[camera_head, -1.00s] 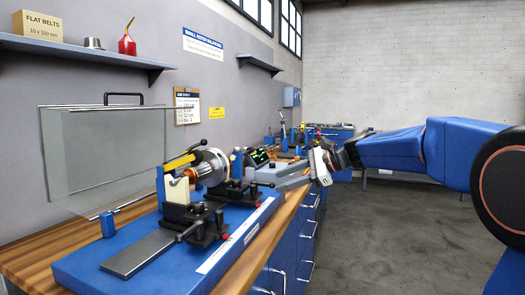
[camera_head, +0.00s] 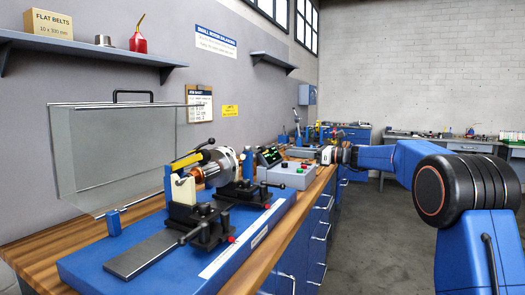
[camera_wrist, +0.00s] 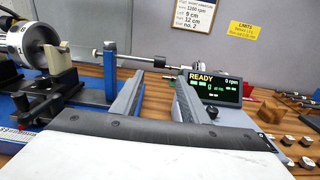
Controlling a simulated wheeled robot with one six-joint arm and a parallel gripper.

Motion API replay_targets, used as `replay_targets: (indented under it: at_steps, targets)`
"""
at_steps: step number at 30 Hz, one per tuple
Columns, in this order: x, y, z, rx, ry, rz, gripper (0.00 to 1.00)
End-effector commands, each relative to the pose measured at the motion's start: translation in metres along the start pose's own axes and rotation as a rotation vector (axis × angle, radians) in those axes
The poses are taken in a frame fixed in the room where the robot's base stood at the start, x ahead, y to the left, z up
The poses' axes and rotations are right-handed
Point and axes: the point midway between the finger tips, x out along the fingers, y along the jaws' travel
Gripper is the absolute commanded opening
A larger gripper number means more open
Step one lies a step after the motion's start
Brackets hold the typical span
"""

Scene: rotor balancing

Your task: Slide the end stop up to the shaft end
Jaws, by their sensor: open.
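In the wrist view, the rotor (camera_wrist: 34,42) sits at the left, with its shaft end (camera_wrist: 64,46) showing by a cream support block (camera_wrist: 60,66). To the right, a horizontal rod with a pale tip, apparently the end stop (camera_wrist: 97,53), passes through a blue post (camera_wrist: 109,72). A gap shows between the tip and the shaft end. My gripper (camera_wrist: 155,84) is open, its fingers empty, in front of the rod. In the head view, the rotor (camera_head: 222,162) rests on the blue base, and my gripper (camera_head: 328,156) is beyond the grey control box. I cannot make out the end stop there.
The control box (camera_head: 287,174) and a display reading READY (camera_wrist: 217,87) stand close to my gripper. A clear guard (camera_head: 120,150) stands raised behind the blue base (camera_head: 90,270). Small metal pieces (camera_wrist: 290,140) lie at right in the wrist view.

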Motion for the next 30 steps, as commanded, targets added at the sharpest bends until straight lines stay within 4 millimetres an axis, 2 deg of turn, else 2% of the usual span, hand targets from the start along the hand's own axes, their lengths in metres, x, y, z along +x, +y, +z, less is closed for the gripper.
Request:
replay_targets:
  at_steps: [18,24,30]
  targets:
    - [0.110,0.001,-0.002,-0.001,0.002,0.002,0.41]
    - [0.137,0.000,-0.001,-0.001,0.002,0.002,0.41]
    - [0.148,0.000,-0.001,-0.002,0.002,0.000,0.41]
